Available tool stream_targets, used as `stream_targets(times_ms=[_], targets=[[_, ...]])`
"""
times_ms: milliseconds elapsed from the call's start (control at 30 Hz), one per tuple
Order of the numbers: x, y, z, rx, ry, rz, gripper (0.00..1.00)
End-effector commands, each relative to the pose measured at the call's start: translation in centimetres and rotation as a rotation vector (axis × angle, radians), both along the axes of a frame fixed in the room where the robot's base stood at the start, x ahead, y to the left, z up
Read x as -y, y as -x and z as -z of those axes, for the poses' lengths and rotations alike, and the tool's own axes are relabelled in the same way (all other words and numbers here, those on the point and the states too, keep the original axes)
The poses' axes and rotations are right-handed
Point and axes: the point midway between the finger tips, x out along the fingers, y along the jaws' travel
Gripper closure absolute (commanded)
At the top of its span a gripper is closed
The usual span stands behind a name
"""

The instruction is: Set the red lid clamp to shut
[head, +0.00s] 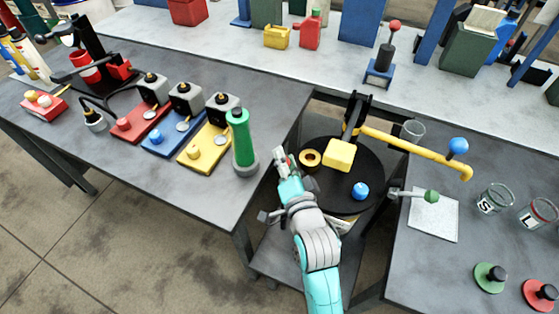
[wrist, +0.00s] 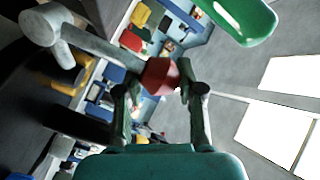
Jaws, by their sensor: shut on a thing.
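In the wrist view, my gripper (wrist: 157,88) is shut on the red knob (wrist: 160,75) of the red lid clamp. A grey bar (wrist: 100,46) runs from the knob to a grey round pivot (wrist: 43,25) at the upper left. In the head view, my gripper (head: 281,160) is at the left edge of the round black platform (head: 340,198), and the red knob cannot be clearly made out there. A similar clamp lever with a green knob (head: 431,196) sticks out on the platform's right side.
A tall green handle (head: 241,138) stands on the left table close to my gripper. On the platform are a yellow block (head: 339,154), a brass ring (head: 310,159) and a blue knob (head: 360,190). A yellow bar (head: 415,145) reaches right. Glass jars (head: 495,199) stand on the right table.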

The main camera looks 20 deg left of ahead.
Motion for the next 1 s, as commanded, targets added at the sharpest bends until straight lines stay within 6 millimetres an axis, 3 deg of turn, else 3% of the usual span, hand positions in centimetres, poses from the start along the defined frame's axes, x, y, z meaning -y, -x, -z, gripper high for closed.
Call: stream_targets(times_ms=[33, 600, 633, 700, 733, 1000], targets=[[0.16, -0.04, 0.95, -0.024, 0.003, 0.001, 1.00], [0.31, -0.12, 1.06, -0.043, -0.017, -0.001, 1.00], [0.31, -0.12, 1.06, -0.043, -0.017, -0.001, 0.58], [0.30, -0.12, 1.03, -0.042, -0.018, -0.002, 0.40], [0.29, -0.12, 0.99, -0.042, -0.018, -0.001, 0.36], [0.30, -0.17, 0.51, -0.033, -0.023, -0.001, 0.36]])
